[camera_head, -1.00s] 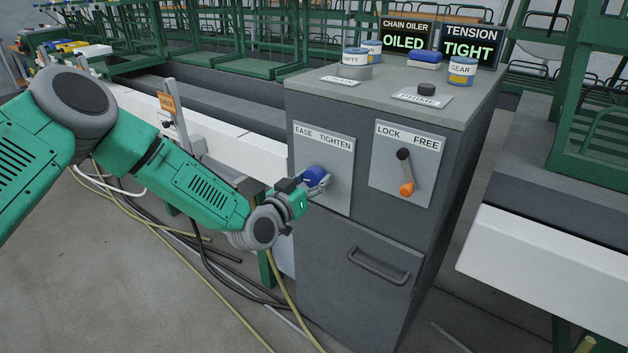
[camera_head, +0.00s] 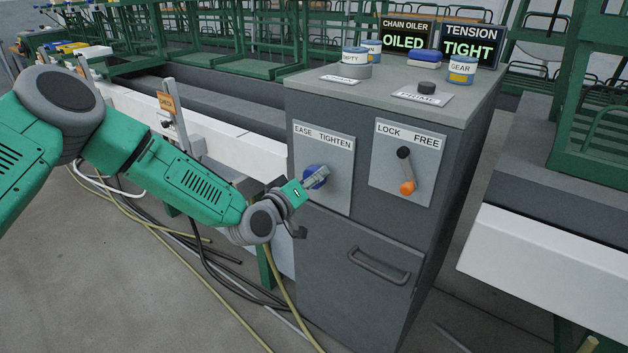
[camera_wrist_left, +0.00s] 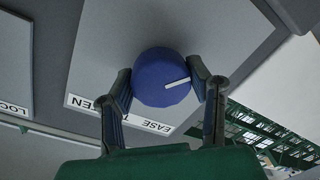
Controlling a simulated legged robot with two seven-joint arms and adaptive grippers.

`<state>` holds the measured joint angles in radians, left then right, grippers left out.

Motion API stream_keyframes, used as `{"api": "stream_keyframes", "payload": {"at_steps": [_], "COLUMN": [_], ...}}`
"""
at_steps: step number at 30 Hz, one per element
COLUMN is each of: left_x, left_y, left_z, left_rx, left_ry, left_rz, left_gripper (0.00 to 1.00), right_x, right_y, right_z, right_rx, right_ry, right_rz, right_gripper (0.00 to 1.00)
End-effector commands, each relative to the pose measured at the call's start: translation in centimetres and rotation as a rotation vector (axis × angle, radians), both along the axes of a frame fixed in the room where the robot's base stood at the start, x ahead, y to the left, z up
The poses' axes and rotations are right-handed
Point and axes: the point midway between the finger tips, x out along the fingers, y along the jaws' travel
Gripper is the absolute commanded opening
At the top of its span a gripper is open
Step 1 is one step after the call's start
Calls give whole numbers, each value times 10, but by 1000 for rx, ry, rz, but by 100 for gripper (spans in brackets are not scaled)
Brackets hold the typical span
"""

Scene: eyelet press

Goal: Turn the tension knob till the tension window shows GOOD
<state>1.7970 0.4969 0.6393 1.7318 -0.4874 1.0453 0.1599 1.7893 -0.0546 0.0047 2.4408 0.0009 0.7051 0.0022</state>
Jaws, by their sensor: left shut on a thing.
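The blue tension knob (camera_head: 315,176) sits on the plate lettered EASE TIGHTEN (camera_head: 323,145) on the front of the grey cabinet. My left gripper (camera_head: 317,179) is shut on the knob. In the left wrist view the knob (camera_wrist_left: 161,77) lies between the two fingers, and its white pointer line points to the right and slightly up. The tension window (camera_head: 469,46) on top of the cabinet reads TIGHT. My right gripper is not in view.
The LOCK FREE lever (camera_head: 404,170) with an orange end points down, right of the knob. The oiler window (camera_head: 404,39) reads OILED. Small cans, including one lettered GEAR (camera_head: 462,70), and a black button (camera_head: 427,88) stand on the cabinet top. A drawer handle (camera_head: 378,266) juts out below.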

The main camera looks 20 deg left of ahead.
Motion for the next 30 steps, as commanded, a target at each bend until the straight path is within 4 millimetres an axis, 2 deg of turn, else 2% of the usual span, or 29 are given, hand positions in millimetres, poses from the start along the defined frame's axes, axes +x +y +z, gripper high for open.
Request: {"api": "stream_keyframes", "payload": {"at_steps": [14, 15, 17, 26, 30], "left_x": [-1, -1, -1, -1, -10], "left_y": [2, 2, 2, 1, 4], "left_z": [-4, -4, -4, -2, -1], "left_rx": [-15, -15, -15, -16, -17], "left_ry": [14, 14, 14, 9, 10], "left_rz": [3, 3, 3, 1, 1], "left_gripper": [17, 49, 66, 66, 66], "right_x": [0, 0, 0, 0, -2], "right_y": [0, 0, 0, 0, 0], "right_z": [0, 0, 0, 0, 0], "right_rx": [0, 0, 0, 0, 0], "right_ry": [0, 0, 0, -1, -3], "right_rz": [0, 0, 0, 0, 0], "right_gripper": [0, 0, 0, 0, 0]}}
